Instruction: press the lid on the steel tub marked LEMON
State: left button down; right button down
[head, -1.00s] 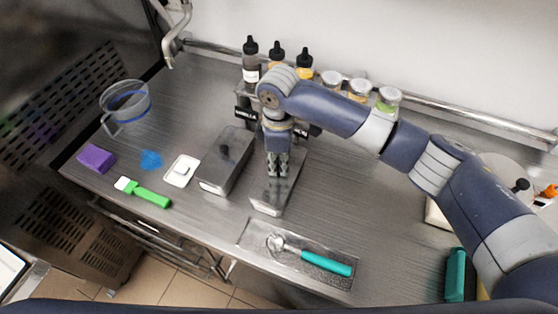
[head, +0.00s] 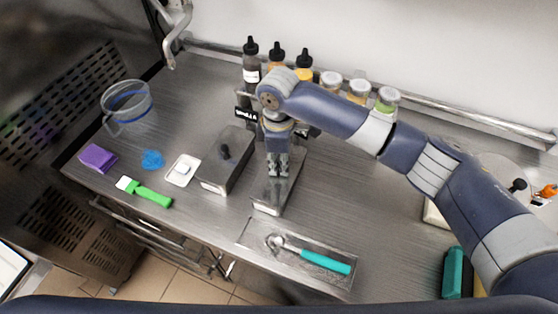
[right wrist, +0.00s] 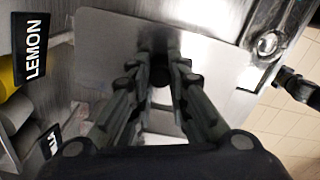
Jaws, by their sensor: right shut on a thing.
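My right gripper (head: 278,172) points down over the right-hand steel tub (head: 267,208). In the right wrist view its fingers (right wrist: 160,78) are shut on the black knob (right wrist: 160,72) of a flat grey steel lid (right wrist: 108,45). The lid lies over the right-hand tub; I cannot tell whether it sits flush on the rim. A black sign reading LEMON (right wrist: 33,50) stands behind this tub. A second steel tub (head: 212,187) stands just to the left, with a black-knobbed lid (head: 230,142) on it. My left gripper is not in view.
Bottles (head: 250,65) and small jars (head: 388,98) line the back. To the left are a clear jug (head: 127,105), purple block (head: 98,157), green brush (head: 150,195) and white dish (head: 182,170). A teal-handled scoop (head: 325,262) lies on a front tray (head: 258,233).

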jog(key=shift+f+p, duration=0.2)
jog(key=shift+p, duration=0.6)
dwell(0.7)
dwell(0.3)
jog(key=c, duration=1.4)
grip_release()
jog(key=shift+c, duration=0.2)
jog(key=shift+o, duration=0.5)
jog(key=o, duration=0.4)
jog(key=shift+r, duration=0.15)
